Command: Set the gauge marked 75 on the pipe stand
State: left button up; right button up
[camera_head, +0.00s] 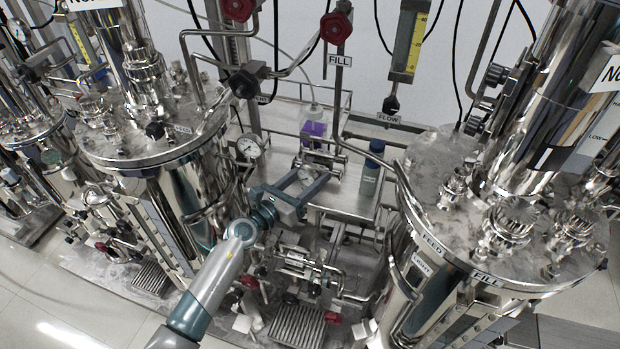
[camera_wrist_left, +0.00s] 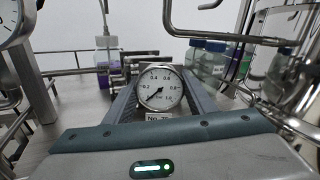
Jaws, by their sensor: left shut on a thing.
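A round white-faced gauge (camera_wrist_left: 159,88) sits between the two fingers of my left gripper (camera_wrist_left: 160,72). Its dial faces the wrist camera and looks upright. A tag (camera_wrist_left: 158,116) under the dial is partly cut off by the gripper body, and its number is hard to read. In the head view my left gripper (camera_head: 311,172) is shut on this gauge over the steel shelf between the two big vessels. The gauge is small there and partly hidden by the fingers. Steel pipework (camera_head: 325,146) stands just beyond the fingertips. I cannot tell which pipe is the stand. My right gripper is not in view.
Another gauge (camera_head: 248,147) is mounted by the left vessel (camera_head: 150,150). The right vessel (camera_head: 430,190) and low pipes (camera_head: 300,262) crowd the space.

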pick_arm(q)
jog(key=shift+f, duration=0.15)
jog(key=o, duration=0.8)
jog(key=shift+o, duration=0.2)
jog(key=shift+r, duration=0.25)
jog(key=shift+s+a+f, duration=0.15)
jog(key=shift+s+a, duration=0.1)
jog(key=shift+s, duration=0.05)
jog(key=b+v, duration=0.1)
jog(key=v, duration=1)
jog(key=shift+s, duration=0.15)
